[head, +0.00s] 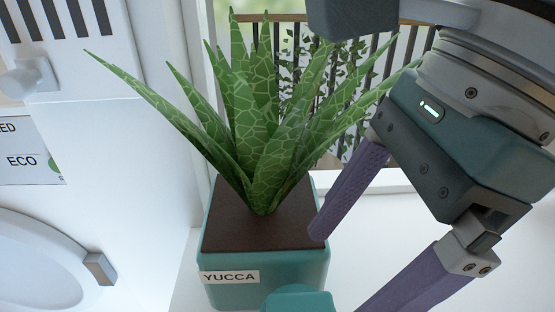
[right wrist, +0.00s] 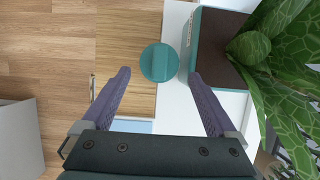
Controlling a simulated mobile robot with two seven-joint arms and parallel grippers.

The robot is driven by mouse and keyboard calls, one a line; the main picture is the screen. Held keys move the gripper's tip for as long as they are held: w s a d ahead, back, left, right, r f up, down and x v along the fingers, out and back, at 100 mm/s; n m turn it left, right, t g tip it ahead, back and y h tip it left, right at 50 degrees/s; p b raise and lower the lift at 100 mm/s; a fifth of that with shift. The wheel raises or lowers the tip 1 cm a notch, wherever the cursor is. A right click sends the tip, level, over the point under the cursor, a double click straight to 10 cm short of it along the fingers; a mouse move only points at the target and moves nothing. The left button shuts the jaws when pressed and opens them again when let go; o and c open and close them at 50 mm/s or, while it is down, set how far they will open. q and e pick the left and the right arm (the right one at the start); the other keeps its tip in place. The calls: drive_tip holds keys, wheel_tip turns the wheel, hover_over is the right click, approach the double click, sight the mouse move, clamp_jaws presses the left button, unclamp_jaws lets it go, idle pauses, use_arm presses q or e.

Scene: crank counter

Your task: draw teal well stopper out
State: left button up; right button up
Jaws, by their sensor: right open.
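The teal well stopper (head: 299,300) shows at the bottom edge of the head view, in front of the teal planter (head: 265,285), partly cut off. In the right wrist view the stopper (right wrist: 159,62) is a round teal cap beside the planter's edge (right wrist: 194,42). My right gripper (head: 342,272) is open and empty, its purple fingers spread. In the right wrist view its fingertips (right wrist: 159,76) lie on either side of the stopper in the picture; I cannot tell how far above it they are. My left gripper is not in view.
Yucca leaves (head: 262,125) rise from the planter close to my right gripper, which overlaps some in the head view. A "YUCCA" label (head: 230,277) is on the planter. A white appliance with a round door (head: 35,265) stands at left. A railing (head: 345,60) is behind.

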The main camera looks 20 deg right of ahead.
sight(296, 304)
drive_tip(key=b+x, duration=0.3)
drive_tip(key=x, duration=0.3)
drive_tip(key=shift+a+f, duration=0.2)
drive_tip(key=shift+f, duration=0.1)
drive_tip(key=c, duration=0.9)
drive_tip(key=o, duration=0.7)
drive_tip(key=c, duration=1)
drive_tip(key=shift+r, duration=0.1)
drive_tip(key=shift+r, duration=0.55)
drive_tip(key=shift+p, duration=0.3)
